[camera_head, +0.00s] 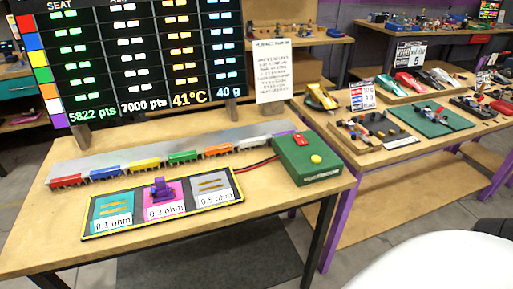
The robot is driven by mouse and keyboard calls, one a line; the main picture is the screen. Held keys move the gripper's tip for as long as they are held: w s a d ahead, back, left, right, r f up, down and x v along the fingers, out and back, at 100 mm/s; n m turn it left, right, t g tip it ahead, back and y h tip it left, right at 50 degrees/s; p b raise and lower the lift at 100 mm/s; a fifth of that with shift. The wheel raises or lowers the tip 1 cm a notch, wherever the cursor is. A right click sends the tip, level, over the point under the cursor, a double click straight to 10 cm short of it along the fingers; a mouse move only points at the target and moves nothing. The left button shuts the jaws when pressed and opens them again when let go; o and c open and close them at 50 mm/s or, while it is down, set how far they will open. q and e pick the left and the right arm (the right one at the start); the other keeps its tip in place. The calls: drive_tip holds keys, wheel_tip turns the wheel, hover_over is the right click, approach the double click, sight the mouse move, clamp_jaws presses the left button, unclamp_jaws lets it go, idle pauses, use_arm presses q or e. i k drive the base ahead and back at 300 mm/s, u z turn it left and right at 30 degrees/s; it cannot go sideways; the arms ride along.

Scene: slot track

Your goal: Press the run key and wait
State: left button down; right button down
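A green control box (307,160) sits at the right end of the near table. Its top carries a round yellow button (316,159) and a small red part (298,139); I cannot read which is the run key. Red and black leads (256,164) run from the box to a yellow-edged board (160,218). The board has three pads marked 0.1 ohm (113,224), 0.3 ohm (166,212) and 0.5 ohm (215,199). A purple piece (160,189) stands on the 0.3 ohm pad. Neither gripper is in view.
Small coloured blocks line a grey strip (150,150) behind the board. A scoreboard (140,60) reads 5822 pts, 7000 pts, 41°C and 40 g. A printed notice (272,70) stands beside it. A second table with model cars (435,115) is at right.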

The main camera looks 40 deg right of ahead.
sight(315, 159)
drive_tip(key=u, duration=0.35)
drive_tip(key=i, duration=0.3)
drive_tip(key=z, duration=1.2)
